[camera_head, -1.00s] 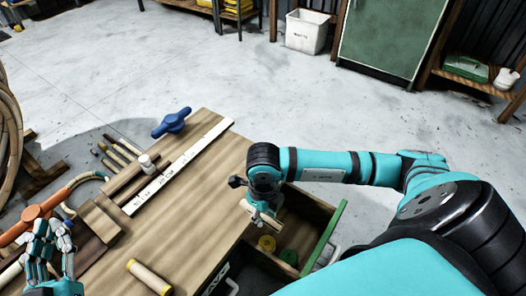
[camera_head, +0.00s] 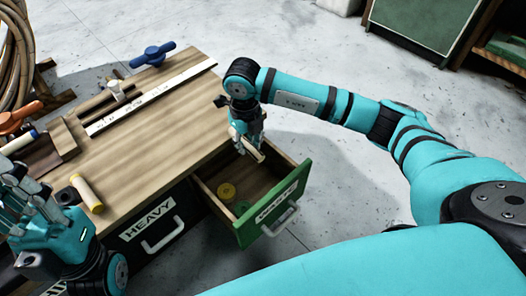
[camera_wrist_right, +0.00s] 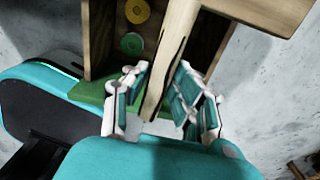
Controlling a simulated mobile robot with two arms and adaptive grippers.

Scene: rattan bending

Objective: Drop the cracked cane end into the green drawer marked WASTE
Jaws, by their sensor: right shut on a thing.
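The cracked cane end (camera_wrist_right: 172,55) is a pale stick with a dark split along it, held between the fingers of my right gripper (camera_wrist_right: 158,100) in the wrist view. In the head view my right gripper (camera_head: 246,141) points down over the far part of the open green drawer (camera_head: 275,205), and a bit of the cane shows below it. The drawer's front label is slanted and hard to read. How high the cane is above the drawer floor is unclear. My left gripper (camera_head: 22,205) is at the left edge, beside the bench; its finger opening is unclear.
A yellow roll (camera_head: 227,191) and a green roll (camera_head: 241,207) lie in the drawer. The workbench (camera_head: 150,125) holds a white ruler (camera_head: 150,97), a blue clamp (camera_head: 152,54) and a yellow-ended cylinder (camera_head: 87,193). A drawer marked HEAVY (camera_head: 153,229) is shut. Floor right of the bench is clear.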

